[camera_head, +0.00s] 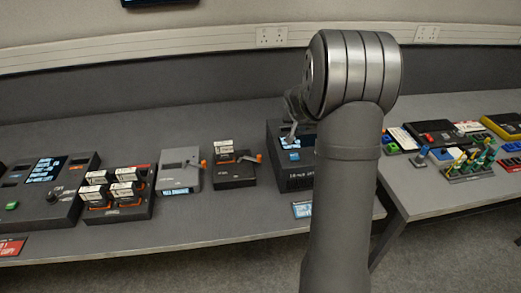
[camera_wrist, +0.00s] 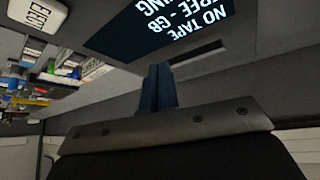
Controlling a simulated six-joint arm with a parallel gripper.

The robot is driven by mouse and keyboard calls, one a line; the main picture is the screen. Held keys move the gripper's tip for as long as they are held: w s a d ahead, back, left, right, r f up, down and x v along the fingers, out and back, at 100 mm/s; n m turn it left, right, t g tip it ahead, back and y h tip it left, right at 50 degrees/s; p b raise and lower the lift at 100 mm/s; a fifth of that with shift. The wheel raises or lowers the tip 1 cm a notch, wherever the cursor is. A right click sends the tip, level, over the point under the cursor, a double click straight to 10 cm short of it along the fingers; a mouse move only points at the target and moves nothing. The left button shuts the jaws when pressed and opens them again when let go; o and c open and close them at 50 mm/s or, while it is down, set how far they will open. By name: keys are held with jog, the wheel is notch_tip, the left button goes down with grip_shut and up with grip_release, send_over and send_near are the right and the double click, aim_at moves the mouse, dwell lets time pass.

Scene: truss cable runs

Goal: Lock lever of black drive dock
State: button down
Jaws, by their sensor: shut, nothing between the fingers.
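The black drive dock (camera_head: 234,173) stands on the table left of the dark tape unit, in the head view. A white-labelled cartridge (camera_head: 224,147) sits at its back. Its lever has an orange end (camera_head: 257,158) at the right side; whether it is locked is too small to tell. My gripper (camera_wrist: 160,75) is shut and empty in the wrist view, its fingertips close to the face of the dark tape unit, by a slot below a "NO TAPE" screen (camera_wrist: 170,22). In the head view my arm hides much of the gripper. The black dock is not seen in the wrist view.
A grey dock (camera_head: 178,172) with an orange-ended lever stands left of the black dock. Further left are a cartridge rack (camera_head: 117,212) and a console (camera_head: 45,190). The dark tape unit (camera_head: 290,170) stands to the right. The table front is mostly clear.

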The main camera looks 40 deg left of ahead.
aim_at(249, 157)
jog(key=s+a+r+g, duration=0.1)
jog(key=s+a+g, duration=0.2)
jog(key=s+a, duration=0.6)
jog(key=shift+s+a, duration=0.3)
jog(key=shift+a, duration=0.6)
jog(key=x, duration=1)
jog(key=shift+d+f, duration=0.1)
jog(key=shift+d, duration=0.05)
jog(key=shift+s+d, duration=0.25)
jog(key=shift+s, duration=0.3)
jog(key=shift+s+d, duration=0.2)
jog(key=shift+s, duration=0.35)
jog(key=shift+s+d, duration=0.15)
jog(key=shift+s, duration=0.15)
jog(key=shift+s+d, duration=0.2)
jog(key=shift+s, duration=0.25)
